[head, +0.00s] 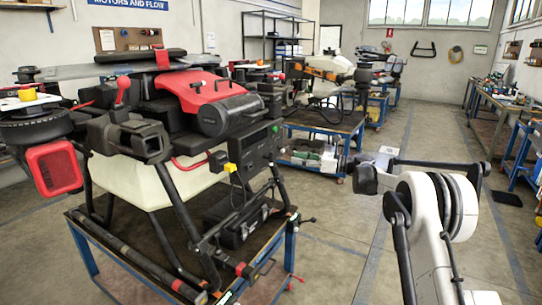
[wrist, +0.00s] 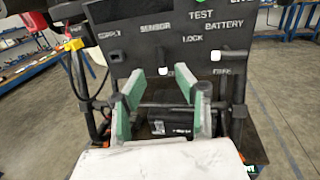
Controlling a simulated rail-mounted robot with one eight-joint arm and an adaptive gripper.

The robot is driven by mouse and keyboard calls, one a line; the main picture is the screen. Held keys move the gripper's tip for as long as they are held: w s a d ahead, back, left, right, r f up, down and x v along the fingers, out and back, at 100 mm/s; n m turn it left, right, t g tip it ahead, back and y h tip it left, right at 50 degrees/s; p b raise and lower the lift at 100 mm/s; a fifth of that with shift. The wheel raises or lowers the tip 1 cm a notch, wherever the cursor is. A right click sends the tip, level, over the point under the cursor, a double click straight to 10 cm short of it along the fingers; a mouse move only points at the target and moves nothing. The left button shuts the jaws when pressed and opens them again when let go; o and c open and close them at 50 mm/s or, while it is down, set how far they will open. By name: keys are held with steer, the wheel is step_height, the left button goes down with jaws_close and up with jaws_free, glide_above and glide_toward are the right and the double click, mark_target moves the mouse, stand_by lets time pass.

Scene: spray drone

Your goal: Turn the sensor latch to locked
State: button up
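The dark control panel (wrist: 180,50) of the drone fills the upper middle of the wrist view, with SENSOR, LOCK, TEST, BATTERY and FREE lettering. A small white latch tip (wrist: 163,71) shows below the SENSOR label; its turn position is hard to read. Another white tip (wrist: 215,54) sits under BATTERY, close to FREE. My gripper (wrist: 162,78) is open, its green-padded fingers apart on either side of the view of the white tip under SENSOR. I see nothing held, and contact cannot be told. In the head view the panel (head: 262,142) is on the drone's near right side.
The drone (head: 150,180) stands on a blue-framed cart (head: 130,272). A yellow plug (wrist: 74,44) with a cable hangs left of the panel. A black case (head: 242,220) lies under the drone. Another cart with a drone stands behind. The floor to the right is mostly clear.

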mark_target(271, 157)
steer(key=x, duration=1.1)
steer(key=shift+a, duration=0.1)
steer(key=shift+c, duration=0.5)
jaws_close()
